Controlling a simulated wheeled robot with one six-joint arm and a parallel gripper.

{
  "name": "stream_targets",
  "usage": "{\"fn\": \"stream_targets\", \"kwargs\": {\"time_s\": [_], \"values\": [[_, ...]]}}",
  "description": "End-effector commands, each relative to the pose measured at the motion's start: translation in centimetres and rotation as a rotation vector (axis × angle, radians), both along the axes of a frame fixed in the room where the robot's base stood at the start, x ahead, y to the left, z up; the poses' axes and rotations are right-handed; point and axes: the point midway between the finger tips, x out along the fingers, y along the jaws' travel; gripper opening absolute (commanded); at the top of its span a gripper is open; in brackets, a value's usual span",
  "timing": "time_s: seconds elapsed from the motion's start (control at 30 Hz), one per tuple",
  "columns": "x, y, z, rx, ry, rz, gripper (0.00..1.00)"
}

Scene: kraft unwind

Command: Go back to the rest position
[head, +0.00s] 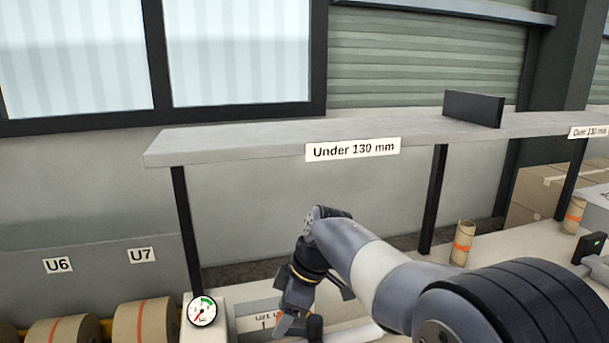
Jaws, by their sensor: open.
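My arm reaches in from the lower right of the head view. Its end bends down to my gripper (300,325) at the bottom middle, in front of the bench and below the shelf. The jaws are open, and their tips are partly cut off by the bottom edge. I cannot tell from this view whether anything lies between them.
A grey shelf (240,143) labelled "Under 130 mm" spans above my arm, with a dark divider (473,108) on it. Black posts (433,200) hold it up. Kraft rolls (142,322), a gauge (202,311), upright cores (463,243) and cardboard boxes (538,190) stand around.

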Motion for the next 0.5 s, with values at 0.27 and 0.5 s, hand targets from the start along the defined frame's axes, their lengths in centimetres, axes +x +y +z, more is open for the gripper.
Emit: {"fn": "stream_targets", "kwargs": {"time_s": [0.27, 0.5], "values": [[0.0, -1.5, 3.7, 0.001, -0.005, 0.008, 0.58], [-0.2, -3.4, 8.2, 0.001, -0.004, 0.008, 0.58]]}}
